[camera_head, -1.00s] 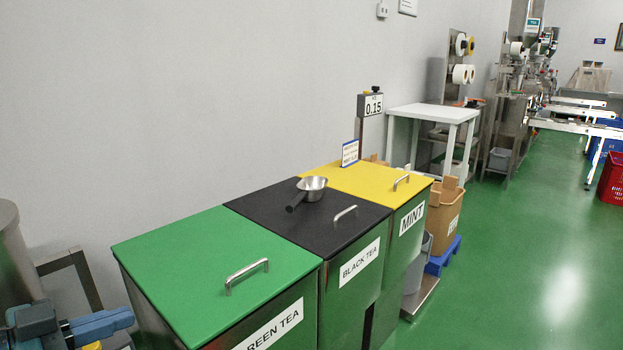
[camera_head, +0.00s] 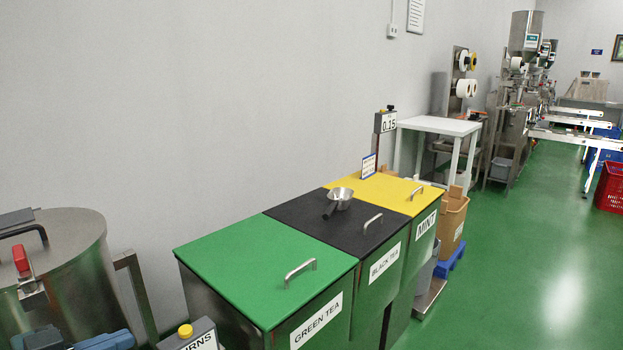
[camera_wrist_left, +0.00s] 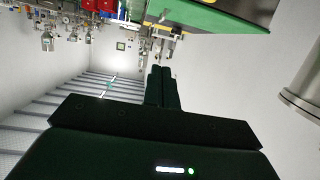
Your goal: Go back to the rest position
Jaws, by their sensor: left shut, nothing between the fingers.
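My left gripper (camera_wrist_left: 162,72) shows in the left wrist view, with its two dark fingers together and nothing between them. It points toward open room, apart from any object. In the head view only blue-grey parts of my left arm show at the lower left edge, in front of a steel vat; the fingertips are not clear there. My right gripper is not in view.
Bins with green (camera_head: 265,268), black (camera_head: 318,222) and yellow (camera_head: 375,193) lids stand along the wall. A metal scoop (camera_head: 340,197) lies on the black lid. A steel vat (camera_head: 75,265) and a yellow-button box (camera_head: 190,337) are at left.

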